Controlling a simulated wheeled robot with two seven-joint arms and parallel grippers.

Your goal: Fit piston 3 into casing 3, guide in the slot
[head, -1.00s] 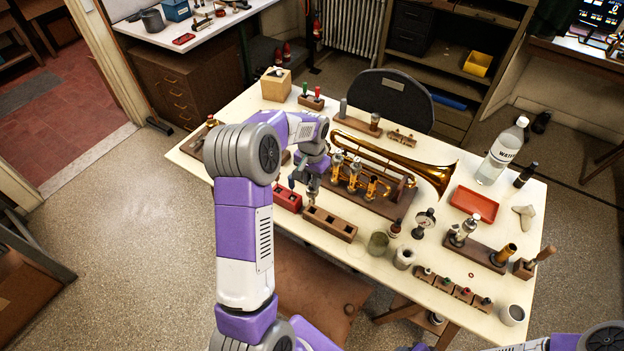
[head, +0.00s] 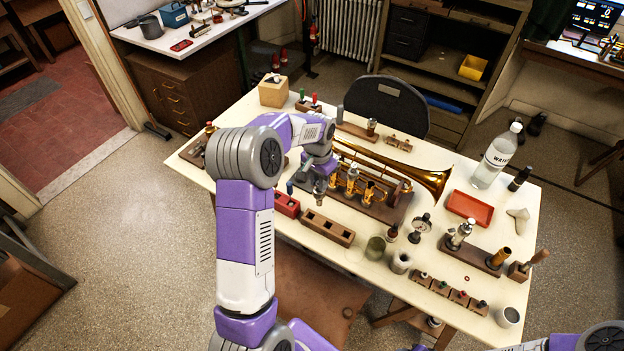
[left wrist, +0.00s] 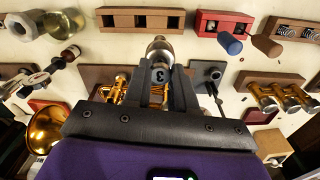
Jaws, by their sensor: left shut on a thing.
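My left gripper (head: 319,183) is shut on a silvery piston marked 3 (left wrist: 158,74); the mark faces the left wrist camera. The piston hangs over the table between the wooden block and the horn. The brass horn (head: 405,172) lies on a dark wooden stand (head: 392,210), with its upright valve casings (head: 352,180) just right of my gripper. Casing 3 (head: 369,191) appears to be the rightmost; its slot is too small to make out. In the left wrist view, horn brass (left wrist: 112,92) shows behind the fingers. The piston is apart from the casings. My right gripper is out of view.
A wooden block with square compartments (head: 327,229) and a red block (head: 286,205) lie in front of my gripper. A dial gauge (head: 421,224), a grey-green cup (head: 375,248) and a red tray (head: 470,206) stand to the right. A water bottle (head: 495,158) stands behind.

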